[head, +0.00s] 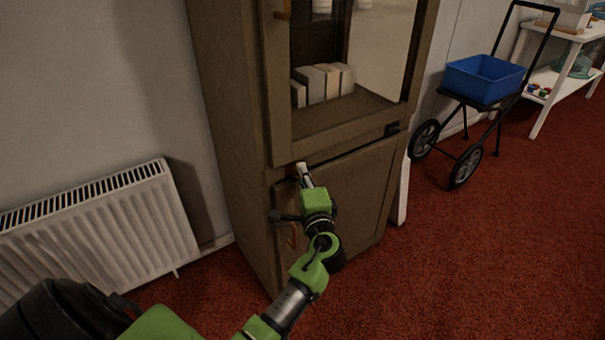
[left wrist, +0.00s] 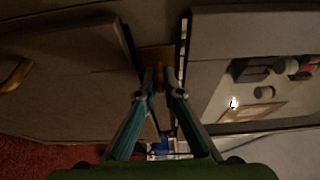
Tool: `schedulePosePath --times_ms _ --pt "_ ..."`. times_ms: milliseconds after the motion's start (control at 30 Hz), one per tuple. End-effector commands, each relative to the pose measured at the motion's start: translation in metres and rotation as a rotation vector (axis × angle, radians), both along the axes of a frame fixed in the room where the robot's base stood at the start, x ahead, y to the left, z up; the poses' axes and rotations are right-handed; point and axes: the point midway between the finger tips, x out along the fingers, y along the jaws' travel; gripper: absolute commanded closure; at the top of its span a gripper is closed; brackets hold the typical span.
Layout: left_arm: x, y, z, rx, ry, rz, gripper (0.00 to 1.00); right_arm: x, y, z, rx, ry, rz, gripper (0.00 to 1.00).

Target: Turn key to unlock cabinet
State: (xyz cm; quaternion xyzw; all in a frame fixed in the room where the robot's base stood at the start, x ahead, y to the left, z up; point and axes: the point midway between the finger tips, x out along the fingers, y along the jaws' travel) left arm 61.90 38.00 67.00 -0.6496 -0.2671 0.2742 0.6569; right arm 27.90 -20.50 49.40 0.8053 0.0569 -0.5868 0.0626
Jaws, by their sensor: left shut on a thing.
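The brown cabinet (head: 232,130) stands against the wall, with a glazed upper door and a solid lower door (head: 350,195). My left gripper (head: 303,172) is at the cabinet front, near the gap between the two doors. In the left wrist view its teal fingers (left wrist: 160,92) close together on a small brass-coloured piece (left wrist: 158,76), which seems to be the key. That piece sits in front of a brownish plate on the cabinet. The fingers hide most of the key, and its turn angle cannot be told. My right gripper is not in view.
An orange-brown handle (head: 292,237) is on the lower door beside my arm. A white radiator (head: 100,220) stands to the left. A cart with a blue bin (head: 484,78) and a white shelf (head: 556,85) are to the right. Red carpet (head: 490,250) is clear at the front right.

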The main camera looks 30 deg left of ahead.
Motion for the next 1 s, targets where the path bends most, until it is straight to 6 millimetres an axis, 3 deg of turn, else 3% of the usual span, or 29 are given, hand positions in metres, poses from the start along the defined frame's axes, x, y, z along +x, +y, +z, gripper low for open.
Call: schedulePosePath --times_ms 67,100,133,167,567,1000 --pt "0.0 -0.001 -0.003 -0.001 0.006 0.0 1.0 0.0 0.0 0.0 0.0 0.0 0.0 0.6" --pt "0.0 -0.001 -0.003 -0.001 0.006 0.0 0.84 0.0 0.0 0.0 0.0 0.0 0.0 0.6" --pt "0.0 -0.001 -0.003 -0.001 0.006 0.0 0.77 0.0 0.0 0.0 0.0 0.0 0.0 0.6" --pt "0.0 -0.001 -0.003 -0.001 0.005 0.0 0.75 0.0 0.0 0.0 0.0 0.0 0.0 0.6" --pt "-0.004 -0.004 -0.001 -0.001 0.002 -0.001 0.75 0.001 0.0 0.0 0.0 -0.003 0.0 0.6" --pt "-0.063 -0.063 -0.002 -0.004 0.004 -0.001 0.75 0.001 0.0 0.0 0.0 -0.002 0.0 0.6"
